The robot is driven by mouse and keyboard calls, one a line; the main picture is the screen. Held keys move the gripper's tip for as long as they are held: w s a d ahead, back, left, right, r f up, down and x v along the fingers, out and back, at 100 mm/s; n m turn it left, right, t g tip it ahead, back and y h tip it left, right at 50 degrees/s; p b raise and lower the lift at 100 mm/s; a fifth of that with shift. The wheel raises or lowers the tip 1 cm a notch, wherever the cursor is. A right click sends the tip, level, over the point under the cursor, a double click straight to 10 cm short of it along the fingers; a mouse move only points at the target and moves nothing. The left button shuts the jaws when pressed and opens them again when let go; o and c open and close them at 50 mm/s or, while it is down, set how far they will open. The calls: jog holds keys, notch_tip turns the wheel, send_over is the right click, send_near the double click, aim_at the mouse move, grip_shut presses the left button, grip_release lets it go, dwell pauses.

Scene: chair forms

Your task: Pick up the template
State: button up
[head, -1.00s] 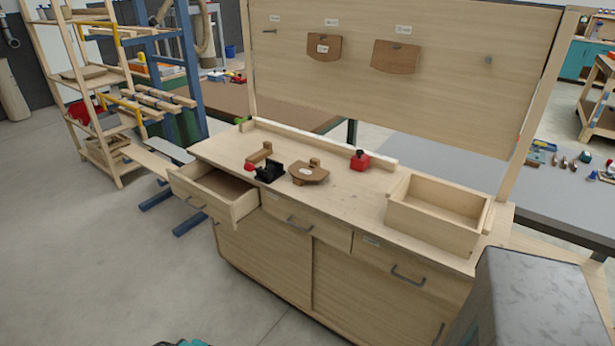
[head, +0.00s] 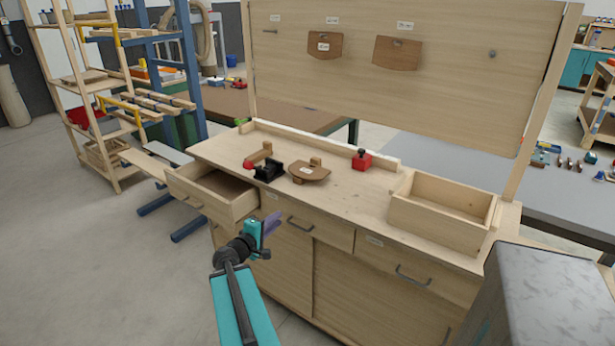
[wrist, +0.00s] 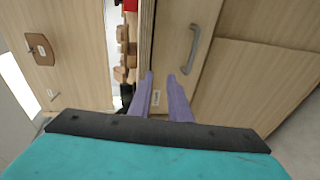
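A brown, rounded flat template (head: 310,174) with a small wooden block and a pale label lies on the bench top, between a black fixture and a red block. Two similar brown shapes hang on the upright board: a left one (head: 325,46) and a right one (head: 397,53). One hung shape also shows at the left of the wrist view (wrist: 40,48). My gripper (head: 274,226) is in front of the bench's drawer fronts, apart from the template. In the wrist view its two purple fingers (wrist: 160,74) stand apart with nothing between them.
The left drawer (head: 213,197) stands pulled out. A black fixture (head: 268,171) with a red knob and a wooden block piece (head: 260,153) are left of the template. A red block (head: 361,160) is to its right, then an open wooden box (head: 441,214). The bench front between is clear.

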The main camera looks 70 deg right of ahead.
jog(key=s+d+r+h, duration=0.1)
jog(key=s+d+r, duration=0.2)
jog(key=r, duration=0.3)
jog(key=shift+s+d+r+g+h+b, duration=0.3)
jog(key=shift+s+d+h+b, duration=0.1)
jog(key=shift+d, duration=0.25)
jog(key=shift+d+f, duration=0.1)
send_near(309, 189)
jog(key=d+r, duration=0.3)
jog(key=shift+s+d+r, duration=0.15)
jog(key=shift+d+r, duration=0.15)
jog(key=shift+d, duration=0.5)
jog(key=shift+s+d, duration=0.1)
jog(key=shift+s+d+f+p, duration=0.15)
jog(key=shift+d+p, duration=0.4)
jog(key=shift+d, duration=0.7)
jog(key=shift+s+d+f+p, duration=0.15)
jog(key=shift+d+p, duration=0.35)
jog(key=shift+d, duration=0.7)
jog(key=shift+r, duration=0.1)
